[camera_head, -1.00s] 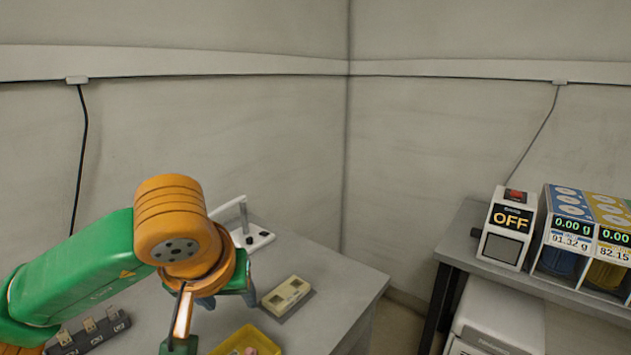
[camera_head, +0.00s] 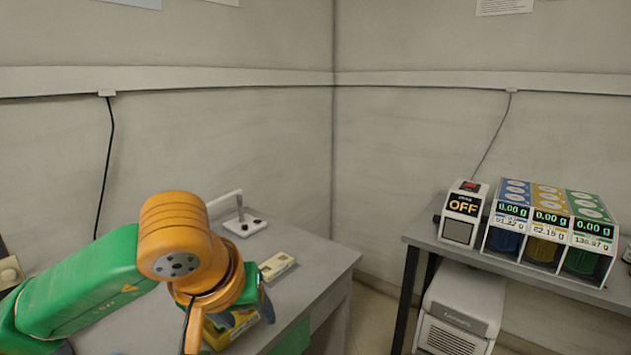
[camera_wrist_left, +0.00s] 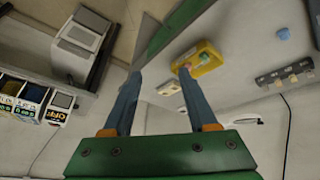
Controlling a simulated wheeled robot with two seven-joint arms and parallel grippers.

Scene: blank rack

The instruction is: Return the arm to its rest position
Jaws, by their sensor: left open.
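My left arm comes in from the left of the head view, green with an orange wrist. Its gripper (camera_head: 236,318) hangs over the near table, with blue-grey fingers partly hidden by the wrist. In the left wrist view the two fingers stand apart with nothing between them, so the gripper (camera_wrist_left: 159,73) is open and empty. A yellow tray (camera_wrist_left: 212,66) with small pink and teal pieces lies beyond one fingertip in that view. In the head view the tray (camera_head: 258,329) is partly hidden behind the gripper. My right gripper is not in view.
A cream block (camera_head: 276,266) and a white stand (camera_head: 243,224) are on the grey table (camera_head: 325,272). At right, a shelf table (camera_head: 425,237) holds a box reading OFF (camera_head: 462,210) and several coloured dispensers (camera_head: 550,230). A white machine (camera_head: 460,315) stands below.

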